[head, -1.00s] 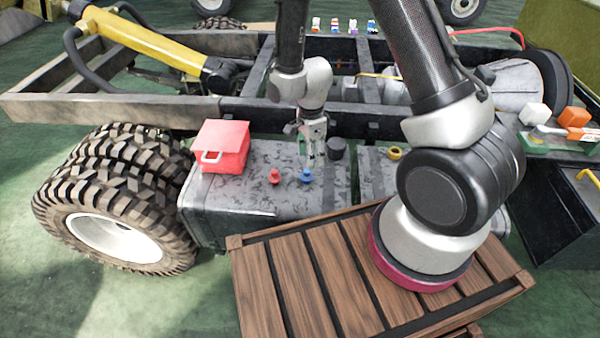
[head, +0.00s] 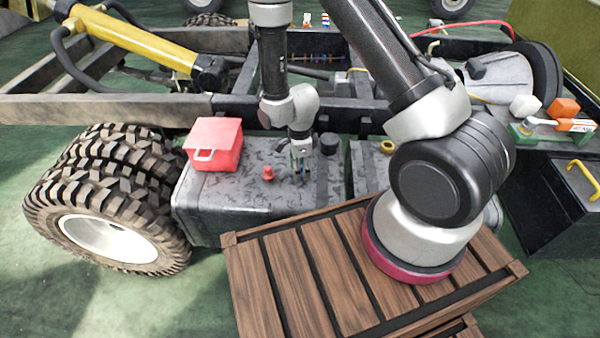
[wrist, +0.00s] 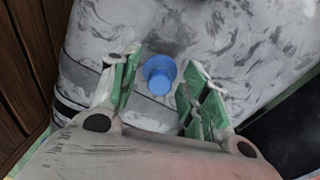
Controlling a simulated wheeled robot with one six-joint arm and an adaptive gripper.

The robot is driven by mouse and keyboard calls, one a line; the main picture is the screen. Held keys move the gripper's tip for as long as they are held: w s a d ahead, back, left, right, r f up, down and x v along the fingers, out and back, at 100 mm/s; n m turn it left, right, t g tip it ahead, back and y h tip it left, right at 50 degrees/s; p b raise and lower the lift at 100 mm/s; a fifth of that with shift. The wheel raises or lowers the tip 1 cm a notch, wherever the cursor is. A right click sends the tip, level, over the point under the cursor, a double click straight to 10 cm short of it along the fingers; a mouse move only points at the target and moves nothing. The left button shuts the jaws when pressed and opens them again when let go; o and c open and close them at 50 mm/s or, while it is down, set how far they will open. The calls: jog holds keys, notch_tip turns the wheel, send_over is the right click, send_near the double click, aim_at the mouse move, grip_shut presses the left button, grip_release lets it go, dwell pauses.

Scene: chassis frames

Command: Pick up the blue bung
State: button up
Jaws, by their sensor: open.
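The blue bung (wrist: 160,74) sits upright on the grey tank top (wrist: 225,25) in the wrist view, between and just beyond my gripper's open fingers. In the head view my gripper (head: 299,165) hangs low over the tank (head: 245,208) and hides most or all of the bung. My gripper (wrist: 155,95) is open, its green-padded fingers on either side of the bung with a gap. I cannot tell exactly how far above the tank the fingertips are.
A red bung (head: 268,173) stands just left of my gripper, with a red box (head: 214,144) farther left. A black cap (head: 329,143) stands close on the right, and a yellow ring (head: 387,147) beyond it. A wooden crate (head: 290,285) is in front.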

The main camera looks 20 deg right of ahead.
grip_shut()
jog(key=shift+r, duration=0.1)
